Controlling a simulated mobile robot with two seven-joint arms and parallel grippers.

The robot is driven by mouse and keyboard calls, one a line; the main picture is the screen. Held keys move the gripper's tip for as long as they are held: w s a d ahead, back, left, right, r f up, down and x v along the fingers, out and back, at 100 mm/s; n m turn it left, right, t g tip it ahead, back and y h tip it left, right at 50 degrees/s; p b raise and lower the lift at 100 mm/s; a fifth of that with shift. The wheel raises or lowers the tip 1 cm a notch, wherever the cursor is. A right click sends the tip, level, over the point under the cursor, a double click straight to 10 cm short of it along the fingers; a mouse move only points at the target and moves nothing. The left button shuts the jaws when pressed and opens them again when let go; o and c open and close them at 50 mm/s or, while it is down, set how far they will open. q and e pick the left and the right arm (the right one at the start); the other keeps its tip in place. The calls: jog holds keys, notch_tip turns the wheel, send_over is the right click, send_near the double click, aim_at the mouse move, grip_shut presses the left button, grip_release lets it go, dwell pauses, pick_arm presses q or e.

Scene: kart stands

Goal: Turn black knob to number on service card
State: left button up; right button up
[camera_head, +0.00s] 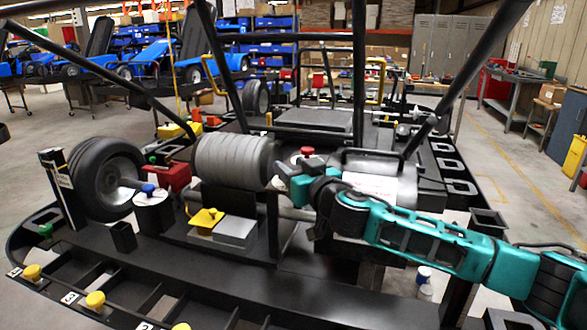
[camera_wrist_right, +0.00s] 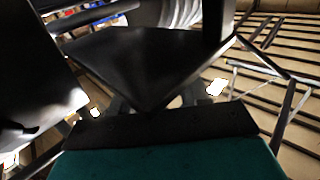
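A white sheet (camera_head: 372,186), perhaps the service card, lies on a grey cylinder behind my right arm; I cannot read a number on it. I cannot pick out a black knob for certain. My right gripper (camera_head: 284,178), at the end of the teal arm, is beside the right end of a ribbed grey cylinder (camera_head: 234,161), below a red knob (camera_head: 307,151). Its fingers are small and partly hidden, so its opening is unclear. The right wrist view shows dark, blurred shapes and roof beams, with no clear knob. My left gripper is not in view.
Yellow knobs (camera_head: 95,299) stand by number labels on the kart's front edge. A blue-topped canister (camera_head: 153,211), a yellow-topped block (camera_head: 206,219) and a wheel (camera_head: 106,178) stand left. Dark frame bars cross above my right arm. Open floor (camera_head: 520,190) lies right.

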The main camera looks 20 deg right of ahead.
jog(key=c, duration=0.6)
jog(key=shift+a, duration=0.1)
jog(key=shift+a+h, duration=0.15)
jog(key=shift+h, duration=0.15)
jog(key=shift+d+m+h+b, duration=0.2)
jog(key=shift+m+h+b, duration=0.2)
jog(key=shift+m+h, duration=0.55)
jog(key=shift+c, duration=0.2)
jog(key=o, duration=1)
jog(key=s, duration=0.8)
jog(key=s+d, duration=0.1)
jog(key=s, duration=0.4)
jog(key=shift+b, duration=0.4)
